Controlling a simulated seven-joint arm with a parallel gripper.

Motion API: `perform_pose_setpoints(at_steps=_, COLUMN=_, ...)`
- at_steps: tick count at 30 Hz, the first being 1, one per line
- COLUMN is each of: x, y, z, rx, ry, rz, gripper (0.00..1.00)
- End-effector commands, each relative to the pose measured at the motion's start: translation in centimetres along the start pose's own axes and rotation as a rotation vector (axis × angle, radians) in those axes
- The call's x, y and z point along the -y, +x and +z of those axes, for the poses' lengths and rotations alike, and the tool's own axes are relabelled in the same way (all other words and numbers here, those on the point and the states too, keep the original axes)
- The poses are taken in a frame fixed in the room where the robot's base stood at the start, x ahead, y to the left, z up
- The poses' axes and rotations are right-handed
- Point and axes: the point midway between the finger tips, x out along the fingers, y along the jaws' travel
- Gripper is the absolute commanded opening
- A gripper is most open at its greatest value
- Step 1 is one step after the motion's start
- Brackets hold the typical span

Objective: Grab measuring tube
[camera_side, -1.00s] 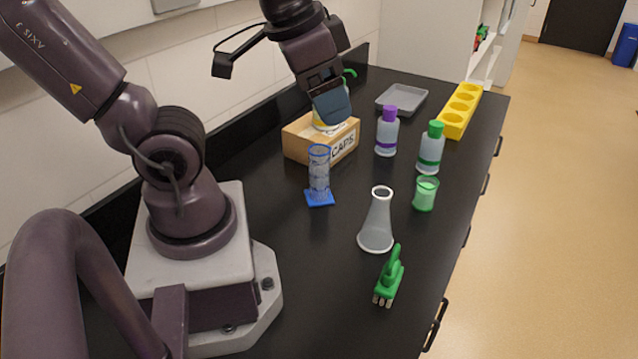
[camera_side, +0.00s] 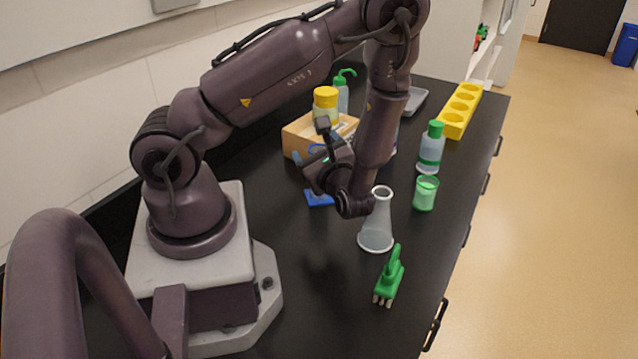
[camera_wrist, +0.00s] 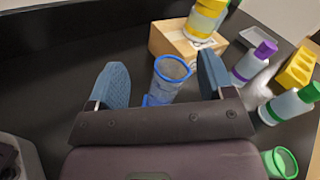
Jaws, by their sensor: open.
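The measuring tube is a clear cylinder with a blue rim and blue foot. In the wrist view the measuring tube (camera_wrist: 170,78) stands between and beyond my gripper's two blue fingers, with space at both sides. My gripper (camera_wrist: 160,84) is open and empty. In the side view my gripper (camera_side: 307,163) hangs in front of the tube and hides most of it. The tube's blue base (camera_side: 318,198) still shows on the black bench below my gripper.
A cardboard box (camera_side: 299,138) with a yellow-capped bottle (camera_side: 325,102) stands just behind. A glass flask (camera_side: 376,228) stands close to the right of my arm.

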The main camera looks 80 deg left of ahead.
Motion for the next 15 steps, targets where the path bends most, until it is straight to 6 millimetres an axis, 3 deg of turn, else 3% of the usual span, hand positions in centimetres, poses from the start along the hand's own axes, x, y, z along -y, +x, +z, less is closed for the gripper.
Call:
perform_pose_setpoints(at_steps=3, x=-0.9, y=0.7, z=-3.1, rx=0.016, ry=0.139, rz=-0.178, gripper=0.75)
perform_pose_setpoints(at_steps=9, x=-2.7, y=1.1, z=-7.4, rx=-0.019, ry=0.303, rz=-0.411, gripper=0.75)
perform_pose_setpoints(at_steps=15, x=-4.1, y=1.2, z=-9.5, rx=-0.057, ry=0.379, rz=-0.519, gripper=0.75)
